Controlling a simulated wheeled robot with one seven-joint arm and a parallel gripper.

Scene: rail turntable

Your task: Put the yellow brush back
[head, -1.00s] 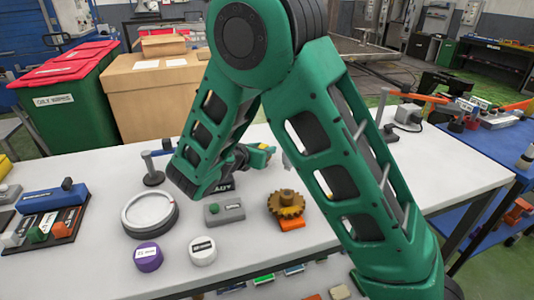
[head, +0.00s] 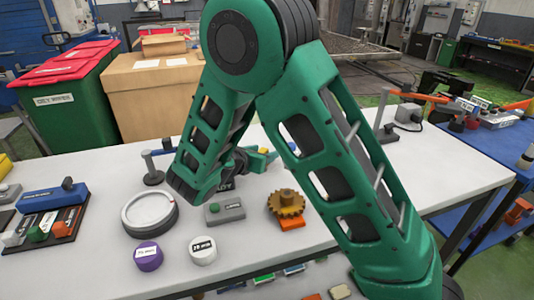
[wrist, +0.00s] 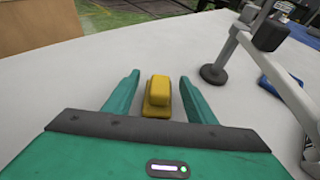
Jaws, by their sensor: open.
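A small yellow block-shaped thing, probably the yellow brush (wrist: 158,92), lies on the white table between my open fingers in the wrist view. A gap shows on each side of it, so the fingers do not grip it. My gripper (wrist: 159,80) points along the table with its fingers spread. Much of the yellow thing is hidden there. I cannot tell its bristles.
A grey stand (wrist: 214,73) rises right of my gripper, with a blue thing beyond it. On the table (head: 330,262) are a round dish (head: 136,226), a grey box (head: 225,212), a brown gear (head: 285,203), and purple (head: 149,256) and white (head: 203,251) pucks.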

